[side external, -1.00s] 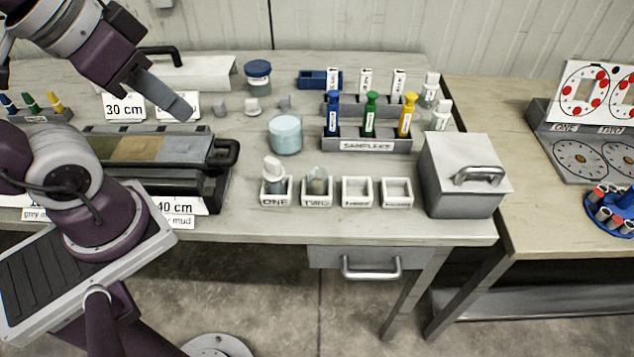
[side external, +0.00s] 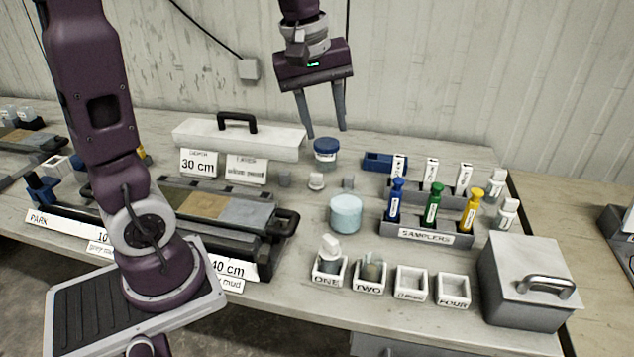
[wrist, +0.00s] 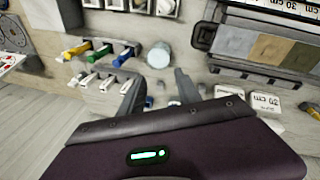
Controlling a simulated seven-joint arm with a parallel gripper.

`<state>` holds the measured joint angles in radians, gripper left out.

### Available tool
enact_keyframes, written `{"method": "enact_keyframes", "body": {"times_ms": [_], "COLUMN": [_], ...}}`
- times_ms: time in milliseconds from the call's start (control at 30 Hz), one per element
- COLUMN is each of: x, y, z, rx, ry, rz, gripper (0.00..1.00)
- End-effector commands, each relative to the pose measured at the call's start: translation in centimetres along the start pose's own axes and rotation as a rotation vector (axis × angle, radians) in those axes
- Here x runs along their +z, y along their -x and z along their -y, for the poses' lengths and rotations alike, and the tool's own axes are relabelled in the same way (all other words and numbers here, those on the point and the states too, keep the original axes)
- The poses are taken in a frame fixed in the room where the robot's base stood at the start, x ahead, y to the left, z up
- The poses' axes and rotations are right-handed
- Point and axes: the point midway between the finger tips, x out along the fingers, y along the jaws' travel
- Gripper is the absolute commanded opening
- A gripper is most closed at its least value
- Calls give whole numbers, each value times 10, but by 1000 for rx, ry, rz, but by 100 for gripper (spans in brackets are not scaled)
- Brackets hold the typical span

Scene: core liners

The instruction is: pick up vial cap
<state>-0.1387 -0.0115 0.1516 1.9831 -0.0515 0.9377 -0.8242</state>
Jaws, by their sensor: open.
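Several small pieces lie on the table behind the blue-white jar: a grey one (side external: 284,180), a white knob-shaped one (side external: 316,181) and another grey one (side external: 348,183). I cannot tell for sure which is the vial cap. A white-topped vial (side external: 330,252) stands in the box marked ONE, and a clear vial (side external: 372,267) in the box marked TWO. My gripper (side external: 326,134) is open and empty, pointing down above the back of the table, near the blue-lidded jar (side external: 325,150). In the wrist view its fingers (wrist: 157,88) are spread apart.
The sampler rack (side external: 425,236) with blue, green and yellow tubes stands to the right, next to white-capped bottles. A grey metal box (side external: 530,280) is at the right end. The core tray (side external: 215,210) and the sign reading 30 cm (side external: 199,163) are left.

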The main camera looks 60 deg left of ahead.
Motion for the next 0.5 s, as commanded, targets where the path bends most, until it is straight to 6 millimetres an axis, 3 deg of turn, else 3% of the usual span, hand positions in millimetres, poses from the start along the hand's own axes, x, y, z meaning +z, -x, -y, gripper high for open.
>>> {"method": "enact_keyframes", "body": {"times_ms": [33, 100, 200, 333, 500], "x": [-31, -75, -124, -160, -171], "y": [-28, -71, -133, -191, -221], "z": [-10, -16, -10, 6, 18], "rx": [-59, -137, -235, -315, -344], "ry": [184, 467, 806, 1081, 1194], "rz": [10, -2, -49, -116, -150], "gripper": [40, 40, 40, 40, 40]}}
